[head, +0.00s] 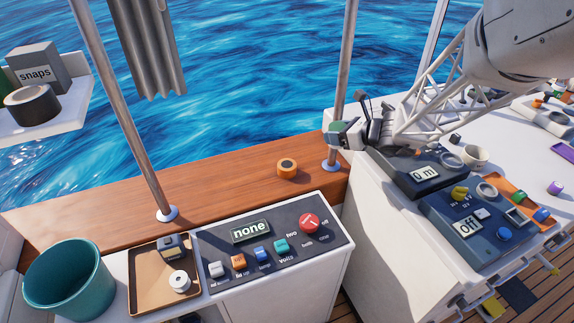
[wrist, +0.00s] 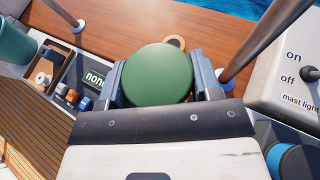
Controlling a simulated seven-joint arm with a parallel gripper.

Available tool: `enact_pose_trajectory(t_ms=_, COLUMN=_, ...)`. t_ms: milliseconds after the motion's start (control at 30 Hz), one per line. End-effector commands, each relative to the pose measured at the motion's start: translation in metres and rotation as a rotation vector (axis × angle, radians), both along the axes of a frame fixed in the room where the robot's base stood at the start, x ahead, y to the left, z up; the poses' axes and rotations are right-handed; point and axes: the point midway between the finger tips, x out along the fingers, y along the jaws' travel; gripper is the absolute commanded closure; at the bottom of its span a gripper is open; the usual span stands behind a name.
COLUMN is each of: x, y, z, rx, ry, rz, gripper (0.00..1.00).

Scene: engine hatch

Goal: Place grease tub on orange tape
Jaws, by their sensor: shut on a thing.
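The grease tub shows in the wrist view as a round green lid (wrist: 157,75) between the two fingers. My gripper (wrist: 160,82) is shut on it, and the lid hides the tub's body. In the head view my gripper (head: 352,132) is at the right end of the wooden ledge, near a pole, with a bit of the green tub (head: 339,127) showing. The orange tape (head: 287,168) is a short roll with a dark core lying on the ledge, left of and apart from the gripper. In the wrist view the tape (wrist: 177,42) peeks out just beyond the lid.
A metal pole (head: 343,80) rises from the ledge between the tape and my arm. A control panel (head: 320,247) with knobs lies in front of the ledge. A tan tray (head: 143,293) and teal bucket (head: 68,283) stand left. The ledge (head: 225,187) left of the tape is clear.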

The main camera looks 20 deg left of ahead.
Motion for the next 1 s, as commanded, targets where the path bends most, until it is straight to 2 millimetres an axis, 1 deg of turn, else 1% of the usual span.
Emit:
enact_pose_trajectory(t_ms=33, x=-0.01, y=0.012, z=0.0, rx=0.0, ry=0.0, rz=0.022, gripper=0.69)
enact_pose_trajectory(t_ms=200, x=-0.037, y=0.043, z=-0.001, rx=0.0, ry=0.001, rz=0.082, gripper=0.69)
enact_pose_trajectory(t_ms=400, x=-0.06, y=0.068, z=-0.001, rx=0.0, ry=0.001, rz=0.132, gripper=0.69)
enact_pose_trajectory(t_ms=567, x=-0.077, y=0.084, z=-0.001, rx=0.0, ry=0.0, rz=0.165, gripper=0.69)
enact_pose_trajectory(t_ms=600, x=-0.08, y=0.086, z=-0.004, rx=0.0, ry=0.001, rz=0.17, gripper=0.69)
enact_pose_trajectory(t_ms=633, x=-0.078, y=0.085, z=-0.013, rx=-0.001, ry=0.005, rz=0.167, gripper=0.69)
enact_pose_trajectory(t_ms=867, x=-0.078, y=0.084, z=-0.06, rx=-0.002, ry=0.004, rz=0.166, gripper=0.69)
enact_pose_trajectory(t_ms=1000, x=-0.078, y=0.084, z=-0.091, rx=-0.001, ry=0.005, rz=0.166, gripper=0.69)
